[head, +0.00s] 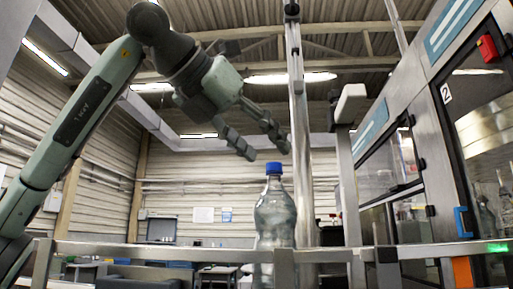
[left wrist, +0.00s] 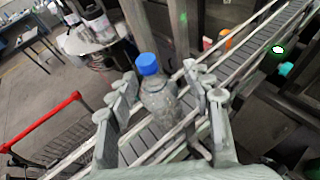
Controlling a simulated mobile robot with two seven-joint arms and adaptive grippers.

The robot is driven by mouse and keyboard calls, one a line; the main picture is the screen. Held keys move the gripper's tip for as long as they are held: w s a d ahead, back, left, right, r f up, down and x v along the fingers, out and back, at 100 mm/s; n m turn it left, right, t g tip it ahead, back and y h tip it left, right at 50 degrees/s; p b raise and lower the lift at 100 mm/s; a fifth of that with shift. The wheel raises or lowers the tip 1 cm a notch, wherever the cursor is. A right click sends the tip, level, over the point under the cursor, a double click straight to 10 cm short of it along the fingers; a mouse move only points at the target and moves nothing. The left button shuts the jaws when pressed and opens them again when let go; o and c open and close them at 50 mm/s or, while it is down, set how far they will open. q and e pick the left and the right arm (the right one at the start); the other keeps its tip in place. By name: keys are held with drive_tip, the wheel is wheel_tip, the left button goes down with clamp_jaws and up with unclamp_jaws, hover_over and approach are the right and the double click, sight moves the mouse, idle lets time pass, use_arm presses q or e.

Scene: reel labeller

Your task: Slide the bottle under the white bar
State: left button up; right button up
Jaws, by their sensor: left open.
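A clear plastic bottle (head: 274,218) with a blue cap stands upright behind the metal rail in the head view. In the left wrist view the bottle (left wrist: 160,98) stands on a conveyor. My left gripper (head: 267,150) is open above the bottle cap, its fingers pointing down and right. In the wrist view the left gripper (left wrist: 162,76) has one finger on each side of the bottle; I cannot see contact. A pale, whitish bar (head: 350,103) sits on a post to the right of the bottle, higher than the cap. My right gripper is not in view.
A metal rail (head: 180,252) crosses in front of the bottle. A tall metal post (head: 298,120) stands just right of it. A glass-doored machine (head: 390,165) fills the right side. The conveyor (left wrist: 240,55) runs on to the upper right in the wrist view.

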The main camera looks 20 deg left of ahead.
sight(271, 166)
use_arm(q)
drive_tip(key=shift+a+n+y, duration=0.6)
drive_tip(key=shift+a, duration=0.15)
drive_tip(key=p+x, duration=0.1)
drive_tip(key=x, duration=0.7)
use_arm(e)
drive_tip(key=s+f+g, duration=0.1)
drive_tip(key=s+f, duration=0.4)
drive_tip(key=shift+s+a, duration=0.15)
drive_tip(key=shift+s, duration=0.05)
use_arm(q)
clamp_jaws()
drive_tip(key=shift+d, duration=0.1)
